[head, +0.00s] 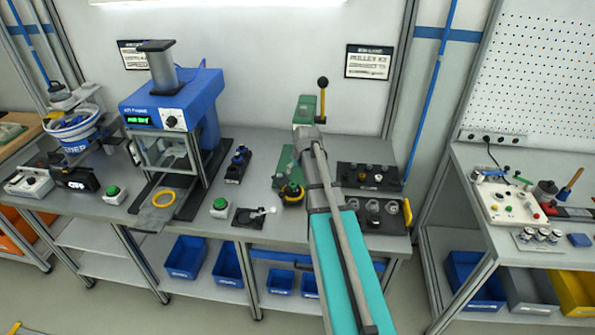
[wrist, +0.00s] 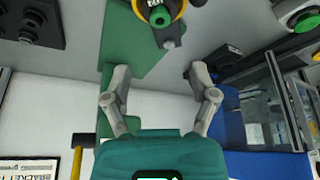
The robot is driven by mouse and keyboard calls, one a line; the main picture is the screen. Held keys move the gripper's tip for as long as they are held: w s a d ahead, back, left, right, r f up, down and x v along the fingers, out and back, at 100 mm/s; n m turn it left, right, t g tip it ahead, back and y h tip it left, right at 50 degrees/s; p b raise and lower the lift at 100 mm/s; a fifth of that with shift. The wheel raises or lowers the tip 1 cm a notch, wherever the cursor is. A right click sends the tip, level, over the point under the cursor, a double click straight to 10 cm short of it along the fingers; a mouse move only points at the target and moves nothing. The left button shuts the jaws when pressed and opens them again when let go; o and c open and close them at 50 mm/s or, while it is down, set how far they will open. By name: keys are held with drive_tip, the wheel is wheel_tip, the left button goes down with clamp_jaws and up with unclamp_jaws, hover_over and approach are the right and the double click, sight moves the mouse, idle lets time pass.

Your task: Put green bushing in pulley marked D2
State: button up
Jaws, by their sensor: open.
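A green bushing (wrist: 160,15) shows at the top of the wrist view, inside a yellow ring on a dark round part. I cannot tell how it is seated. In the head view the dark and yellow part (head: 291,192) with a green top stands at the front of the bench, left of my arm. My gripper (wrist: 159,70) is open, with nothing between its fingers, apart from the bushing. In the head view my arm hides the fingers. No D2 mark is readable, so I cannot tell which part is that pulley.
A green press (head: 304,112) with a black-knobbed lever stands behind my arm. Dark trays (head: 350,183) of small cylindrical parts lie to the right. A black block (head: 237,166) lies between.

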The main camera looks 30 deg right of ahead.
drive_tip(key=s+a+f+g, duration=0.1)
drive_tip(key=s+a+g, duration=0.3)
drive_tip(key=s+a, duration=1.6)
drive_tip(key=shift+s+a+f+n+g, duration=0.2)
drive_tip(key=shift+s+a+n+g, duration=0.15)
drive_tip(key=shift+a, duration=0.75)
